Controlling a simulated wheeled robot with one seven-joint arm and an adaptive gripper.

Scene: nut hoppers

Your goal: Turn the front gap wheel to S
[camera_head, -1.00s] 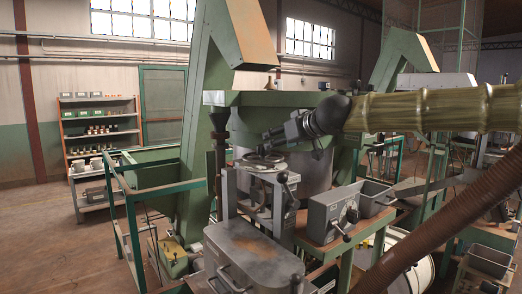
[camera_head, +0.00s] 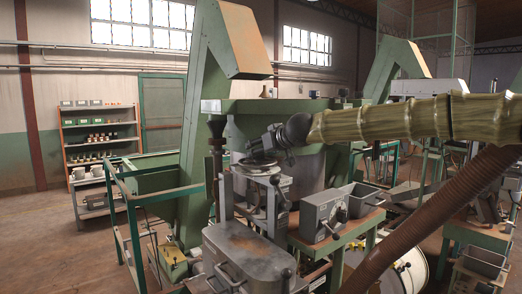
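The gap wheel (camera_head: 257,163) is a dark, flat handwheel lying level on top of a grey metal frame, left of the picture's middle. Marks around it, including any S, are too small to read. My gripper (camera_head: 262,147) comes in from the right and points left and down, just above the wheel's right and far part. Its fingers are small and dark against the wheel, so I cannot tell whether they touch it or whether they are open or shut. A dark-knobbed lever (camera_head: 277,181) stands on the frame just right of the wheel.
A lidded grey metal box (camera_head: 243,252) stands in front of the frame. A green railing (camera_head: 128,205) is at the left, a large hopper (camera_head: 305,168) behind. A brown ribbed hose crosses the lower right.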

